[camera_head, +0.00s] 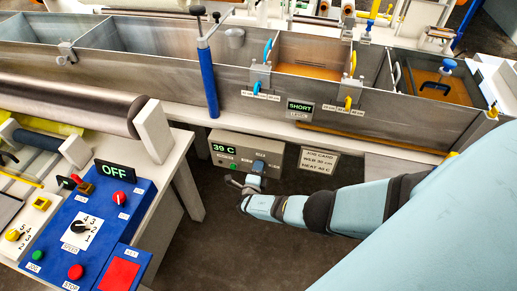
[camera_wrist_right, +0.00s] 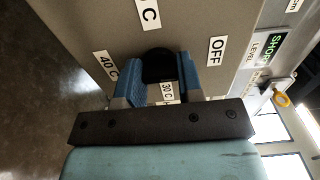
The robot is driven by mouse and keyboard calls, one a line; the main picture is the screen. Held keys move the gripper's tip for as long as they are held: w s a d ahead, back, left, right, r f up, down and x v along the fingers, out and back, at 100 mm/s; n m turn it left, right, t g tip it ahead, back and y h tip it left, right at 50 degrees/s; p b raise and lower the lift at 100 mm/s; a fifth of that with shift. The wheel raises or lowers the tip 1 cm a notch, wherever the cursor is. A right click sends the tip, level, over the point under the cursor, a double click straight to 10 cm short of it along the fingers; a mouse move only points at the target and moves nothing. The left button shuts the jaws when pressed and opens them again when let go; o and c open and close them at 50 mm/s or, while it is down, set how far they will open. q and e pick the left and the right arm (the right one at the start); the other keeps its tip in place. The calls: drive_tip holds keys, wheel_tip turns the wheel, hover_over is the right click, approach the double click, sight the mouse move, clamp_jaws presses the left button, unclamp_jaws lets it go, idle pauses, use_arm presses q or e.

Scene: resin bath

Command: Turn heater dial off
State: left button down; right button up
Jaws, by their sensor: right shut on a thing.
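The gripper is shut on the dial. Labels around it read "OFF" (camera_wrist_right: 217,50), "40 C" (camera_wrist_right: 106,67) and "30 C" (camera_wrist_right: 167,92); another "C" label is cut off. The dial's pointer is hidden. In the head view my right gripper (camera_head: 254,175) reaches the box's front. My left gripper is not in view.
The long metal bath (camera_head: 340,121) runs above the box, with a "SHORT" level display (camera_head: 300,107). A job card (camera_head: 317,161) hangs at right, reading "HEAT 40 C". A blue control panel (camera_head: 84,227) showing "OFF" stands at left. Floor below is clear.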

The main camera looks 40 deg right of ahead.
drive_tip(key=shift+d, duration=0.1)
idle(0.3)
drive_tip(key=o, duration=0.9)
drive_tip(key=shift+o, duration=0.2)
drive_tip(key=p+v, duration=0.2)
drive_tip(key=v, duration=1.1)
drive_tip(key=shift+s+a, duration=0.25)
drive_tip(key=shift+a, duration=0.05)
